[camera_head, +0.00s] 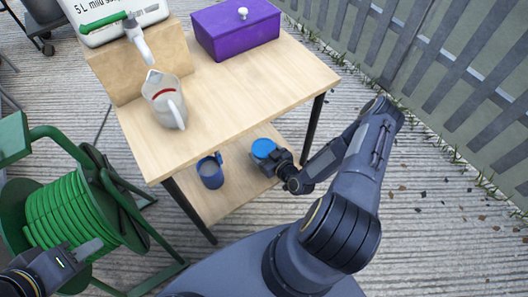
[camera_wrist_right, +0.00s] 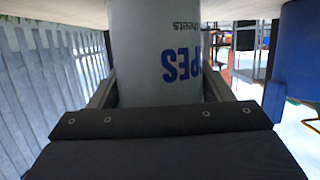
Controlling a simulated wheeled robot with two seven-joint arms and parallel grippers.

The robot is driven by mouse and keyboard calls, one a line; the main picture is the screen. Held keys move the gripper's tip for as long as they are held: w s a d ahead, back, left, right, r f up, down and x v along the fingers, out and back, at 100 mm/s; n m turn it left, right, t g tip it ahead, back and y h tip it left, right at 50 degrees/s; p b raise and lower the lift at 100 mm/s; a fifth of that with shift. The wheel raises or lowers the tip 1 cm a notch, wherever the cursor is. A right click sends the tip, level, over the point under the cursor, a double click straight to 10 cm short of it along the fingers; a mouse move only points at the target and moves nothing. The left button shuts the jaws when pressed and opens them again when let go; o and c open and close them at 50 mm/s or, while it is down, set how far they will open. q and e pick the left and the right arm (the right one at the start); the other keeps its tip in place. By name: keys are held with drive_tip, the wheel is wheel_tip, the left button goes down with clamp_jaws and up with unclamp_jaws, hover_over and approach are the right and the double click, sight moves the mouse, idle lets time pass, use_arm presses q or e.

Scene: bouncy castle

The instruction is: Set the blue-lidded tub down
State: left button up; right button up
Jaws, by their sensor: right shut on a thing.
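The blue-lidded tub (camera_head: 263,148) is at the lower shelf (camera_head: 225,200) of the wooden table, towards its right end. Its lid is shut and it looks upright. My right gripper (camera_head: 280,160) is shut on it from the right. In the right wrist view the tub's grey-white body (camera_wrist_right: 155,35), with blue lettering upside down, sits between the two fingers. The tub's base is out of frame, so I cannot tell whether it touches the shelf. My left gripper (camera_head: 85,250) is at the lower left, away from the tub; its opening is unclear.
A blue mug-like container (camera_head: 210,171) stands left of the tub on the shelf. A green hose reel (camera_head: 75,215) stands left; a metal fence (camera_head: 440,50) runs right.

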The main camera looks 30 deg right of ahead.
drive_tip(key=shift+f, duration=0.1)
drive_tip(key=o, duration=1.2)
drive_tip(key=shift+r, duration=0.25)
drive_tip(key=p+v, duration=0.2)
drive_tip(key=v, duration=1)
drive_tip(key=shift+f, duration=0.1)
